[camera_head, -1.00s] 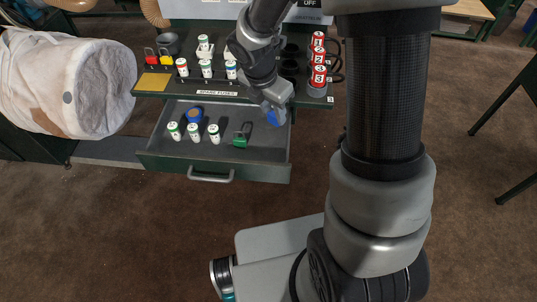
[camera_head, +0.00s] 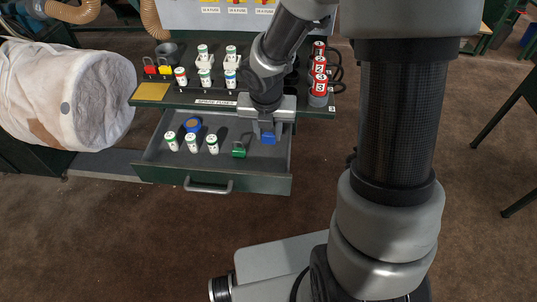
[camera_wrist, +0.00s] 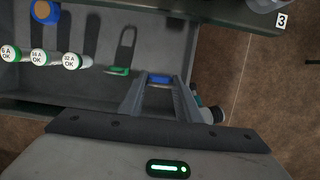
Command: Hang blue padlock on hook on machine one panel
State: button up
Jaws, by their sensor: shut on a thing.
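The blue padlock (camera_head: 268,139) is in the right part of the open drawer (camera_head: 160,172), below my gripper (camera_head: 267,128). My gripper points down and is shut on the padlock; in the wrist view the blue padlock (camera_wrist: 160,80) shows between the fingertips (camera_wrist: 160,88). Whether the padlock still touches the drawer floor is unclear. A green padlock (camera_head: 239,150) lies just left of it. A red padlock (camera_head: 150,66) and a yellow padlock (camera_head: 165,68) stand at the shelf's left. The hook on the machine one panel cannot be made out.
White-and-green fuses (camera_head: 191,143) and a blue round item (camera_head: 193,125) lie in the drawer's left. The shelf (camera_head: 215,100) above carries more fuses, a dark cup (camera_head: 167,52) and red numbered cylinders (camera_head: 319,68). A big white bag (camera_head: 75,95) hangs left.

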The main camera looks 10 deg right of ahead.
notch_tip(320, 180, down, 8)
jog(key=shift+r+b, duration=0.2)
jog(key=shift+b, duration=1.05)
jog(key=shift+f, duration=0.1)
jog(key=shift+f, duration=0.15)
jog(key=o, duration=1.1)
jog(key=shift+b, duration=0.4)
jog(key=p+v, duration=0.4)
jog(key=v, duration=0.4)
jog(key=p+v, duration=0.5)
jog(key=v, duration=0.4)
jog(key=shift+s+d+r, duration=0.1)
jog(key=shift+s+r, duration=0.1)
jog(key=shift+s, duration=0.1)
